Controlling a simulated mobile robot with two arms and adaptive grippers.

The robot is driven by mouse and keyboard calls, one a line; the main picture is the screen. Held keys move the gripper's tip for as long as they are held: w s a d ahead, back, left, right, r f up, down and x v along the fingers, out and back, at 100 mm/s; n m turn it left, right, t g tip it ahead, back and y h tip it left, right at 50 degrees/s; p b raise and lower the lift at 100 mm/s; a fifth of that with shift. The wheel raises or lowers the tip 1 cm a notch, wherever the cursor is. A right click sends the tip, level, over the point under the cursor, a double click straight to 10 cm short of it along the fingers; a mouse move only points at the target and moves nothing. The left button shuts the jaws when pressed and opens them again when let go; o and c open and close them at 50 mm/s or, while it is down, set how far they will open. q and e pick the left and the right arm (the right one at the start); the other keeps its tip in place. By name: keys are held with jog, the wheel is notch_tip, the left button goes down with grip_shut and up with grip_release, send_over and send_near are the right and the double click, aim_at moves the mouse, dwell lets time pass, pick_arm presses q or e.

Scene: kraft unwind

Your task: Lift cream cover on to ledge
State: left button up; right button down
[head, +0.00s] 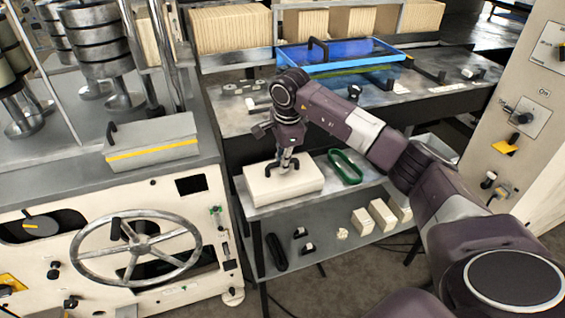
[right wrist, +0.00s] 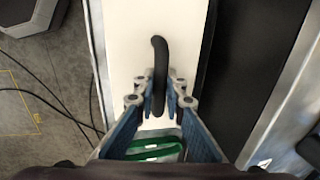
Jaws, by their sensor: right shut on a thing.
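The cream cover (head: 302,181) is a pale block-like box at the left end of the small cart's top shelf (head: 334,196). I cannot tell whether it rests on the shelf or sits just above it. My right gripper (head: 287,164) reaches down over its middle. In the right wrist view, my right gripper (right wrist: 160,92) is shut on the black curved handle (right wrist: 159,52) of the cream cover (right wrist: 128,45). The fingers hide part of the handle. My left gripper is not in view.
A green ring (head: 345,167) lies right of the cover. The lower shelf (head: 325,240) holds black parts and cream blocks. A grey cover with a yellow stripe (head: 152,140) sits on the machine at left. A workbench (head: 235,118) with a blue tray (head: 340,50) stands behind.

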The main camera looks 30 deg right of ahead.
jog(key=c, duration=1.9)
grip_release()
jog(key=shift+r, duration=0.1)
